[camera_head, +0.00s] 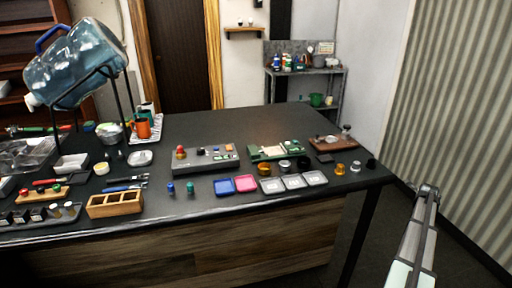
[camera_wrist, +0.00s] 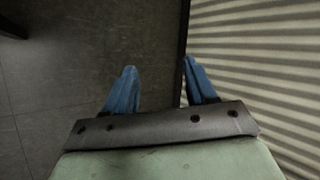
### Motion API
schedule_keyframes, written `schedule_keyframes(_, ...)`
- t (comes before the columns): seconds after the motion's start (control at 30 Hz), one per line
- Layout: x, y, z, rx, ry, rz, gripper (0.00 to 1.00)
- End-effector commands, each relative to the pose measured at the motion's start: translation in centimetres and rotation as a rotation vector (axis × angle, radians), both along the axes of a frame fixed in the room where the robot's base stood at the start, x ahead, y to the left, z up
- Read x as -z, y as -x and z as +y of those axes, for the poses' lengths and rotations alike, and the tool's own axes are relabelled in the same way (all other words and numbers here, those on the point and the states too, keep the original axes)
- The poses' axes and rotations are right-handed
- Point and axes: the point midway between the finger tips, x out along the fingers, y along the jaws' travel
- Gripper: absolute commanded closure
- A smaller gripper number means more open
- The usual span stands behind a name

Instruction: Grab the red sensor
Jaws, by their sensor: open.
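Small red parts show in the head view, and I cannot tell for sure which is the red sensor. One red-topped part (camera_head: 181,151) stands at the left end of a grey device board (camera_head: 205,165). Another small red part (camera_head: 23,191) sits in a wooden block (camera_head: 40,197) at the table's left, beside a green one. My gripper (camera_wrist: 160,66) shows in the wrist view with its two blue fingers apart and nothing between them. It is away from the table, over the floor beside the corrugated wall. The wrist view shows no red part.
The dark table (camera_head: 200,128) is crowded along its front and left. Blue and pink trays (camera_head: 246,184) and an empty wooden box (camera_head: 114,206) lie at the front. The table's back middle is clear.

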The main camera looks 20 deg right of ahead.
Motion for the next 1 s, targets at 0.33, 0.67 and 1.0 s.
schedule_keyframes(0.33, -18.3, -2.2, -7.7, 0.058, 0.473, -0.456, 0.44)
schedule_keyframes(0.67, -29.8, -1.0, -8.8, 0.1, 0.759, -0.716, 0.44)
schedule_keyframes(1.0, -38.2, -1.5, -7.1, 0.117, 0.924, -0.909, 0.44)
